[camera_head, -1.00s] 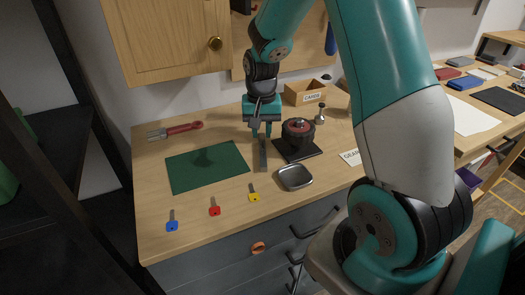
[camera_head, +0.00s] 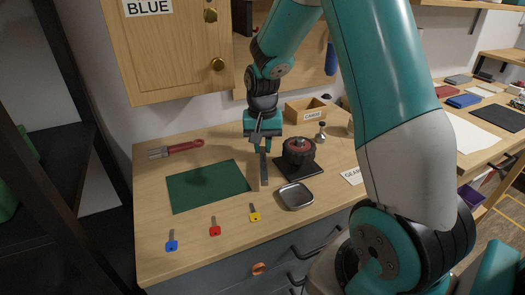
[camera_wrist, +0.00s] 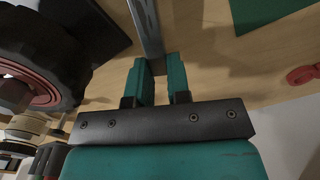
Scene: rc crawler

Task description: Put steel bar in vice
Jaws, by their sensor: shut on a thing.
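The steel bar (camera_head: 263,167) is a narrow grey strip pointing toward the front of the wooden workbench, between the green mat and the black wheel. My gripper (camera_head: 261,147) points down at its far end and is shut on it. In the wrist view the bar (camera_wrist: 147,28) runs up from between the two teal fingers of my gripper (camera_wrist: 163,82). I cannot tell whether the bar touches the bench or hangs just above it. No vice shows in either view.
The green mat (camera_head: 207,186) lies left of the bar. The black wheel (camera_head: 299,152) on its dark base (camera_head: 312,172) and a metal tray (camera_head: 295,196) are close on the right. Several coloured keys, including a yellow one (camera_head: 254,213), lie in front. A wooden box (camera_head: 305,109) stands behind.

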